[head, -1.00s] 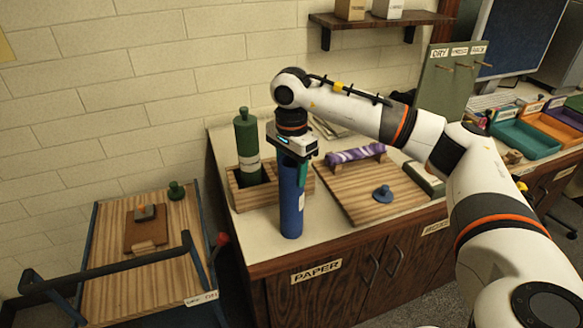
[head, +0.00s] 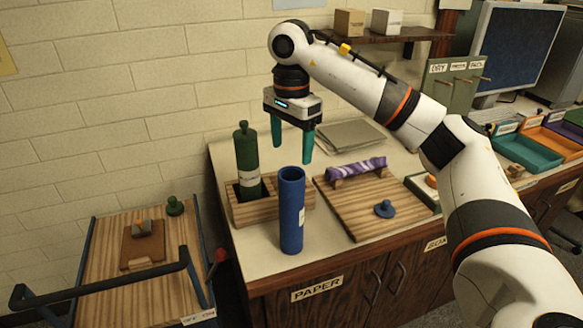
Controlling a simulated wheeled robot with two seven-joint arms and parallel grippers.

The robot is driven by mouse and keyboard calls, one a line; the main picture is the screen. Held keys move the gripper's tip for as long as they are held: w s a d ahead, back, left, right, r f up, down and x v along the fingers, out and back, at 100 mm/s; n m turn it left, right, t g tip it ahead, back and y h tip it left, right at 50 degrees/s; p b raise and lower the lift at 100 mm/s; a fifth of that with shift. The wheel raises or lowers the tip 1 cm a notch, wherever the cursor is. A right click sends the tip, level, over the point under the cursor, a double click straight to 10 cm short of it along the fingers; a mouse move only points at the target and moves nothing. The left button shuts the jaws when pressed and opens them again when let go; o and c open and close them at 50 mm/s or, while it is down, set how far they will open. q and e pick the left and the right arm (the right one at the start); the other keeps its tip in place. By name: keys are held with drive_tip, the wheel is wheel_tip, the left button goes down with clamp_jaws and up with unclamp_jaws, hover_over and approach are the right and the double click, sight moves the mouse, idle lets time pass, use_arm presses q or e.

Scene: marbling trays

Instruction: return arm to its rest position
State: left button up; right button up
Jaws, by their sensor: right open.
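My right arm comes in from the right of the head view. Its gripper (head: 292,148) is open, with two teal fingers pointing down and apart. Nothing is between them. The gripper hangs above the counter, higher than the top of the blue tube (head: 291,212). The blue tube stands upright near the counter's front edge, its open top showing, and the gripper is clear of it. My left gripper is not in view.
A green bottle (head: 246,160) stands in a wooden rack (head: 272,211) left of the tube. A wooden board (head: 345,217) with a purple marbled roll (head: 356,169) lies to the right. A wooden cart (head: 128,291) stands at left. A shelf (head: 390,34) with boxes is behind the arm.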

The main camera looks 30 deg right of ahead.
drive_tip(key=shift+r, duration=1.15)
